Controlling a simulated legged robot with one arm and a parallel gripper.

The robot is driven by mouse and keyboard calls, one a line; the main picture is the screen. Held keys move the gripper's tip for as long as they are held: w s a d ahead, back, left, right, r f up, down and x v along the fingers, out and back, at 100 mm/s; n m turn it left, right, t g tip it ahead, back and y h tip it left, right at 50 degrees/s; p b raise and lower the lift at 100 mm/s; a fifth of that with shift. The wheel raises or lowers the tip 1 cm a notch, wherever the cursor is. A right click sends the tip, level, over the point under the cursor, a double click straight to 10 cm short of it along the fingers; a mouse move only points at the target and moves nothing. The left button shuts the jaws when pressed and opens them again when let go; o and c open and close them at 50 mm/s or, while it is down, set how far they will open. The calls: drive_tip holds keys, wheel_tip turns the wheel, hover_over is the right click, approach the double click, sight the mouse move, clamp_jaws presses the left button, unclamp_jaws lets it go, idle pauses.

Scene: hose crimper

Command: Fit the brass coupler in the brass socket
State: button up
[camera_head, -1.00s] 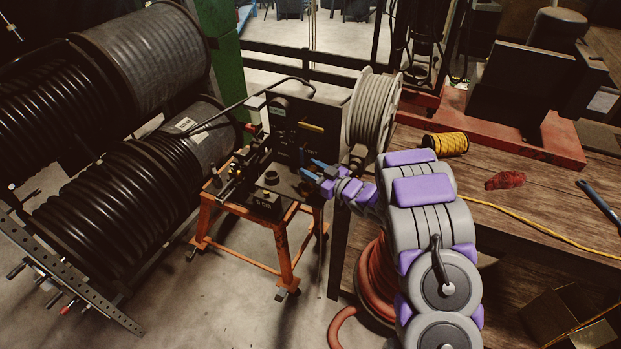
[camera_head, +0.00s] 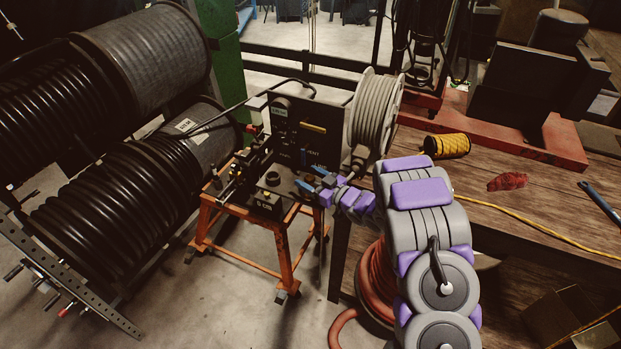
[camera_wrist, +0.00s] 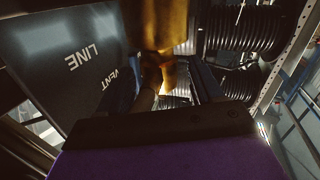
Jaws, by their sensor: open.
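My gripper (camera_head: 316,179) is open beside the right side of the crimper's dark panel (camera_head: 297,118) in the head view. In the wrist view, the two dark fingers of my gripper (camera_wrist: 164,88) stand apart. A small brass piece (camera_wrist: 152,72) shows between them, blurred and partly in shadow. A large brass cylinder (camera_wrist: 165,22) fills the top middle, just beyond it. I cannot tell for sure which is the coupler and which the socket, or whether the two touch. In the head view neither brass part can be made out clearly.
The panel, marked LINE and VENT in the wrist view (camera_wrist: 75,45), is close on the left. The crimper stands on an orange stand (camera_head: 283,262). A grey hose reel (camera_head: 372,112) and a wooden bench (camera_head: 520,215) are at right; black hose drums (camera_head: 110,205) are at left.

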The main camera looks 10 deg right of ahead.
drive_tip(key=p+v, duration=0.1)
drive_tip(key=v, duration=1)
drive_tip(key=shift+s+p, duration=0.3)
drive_tip(key=shift+p, duration=0.05)
drive_tip(key=shift+d, duration=0.1)
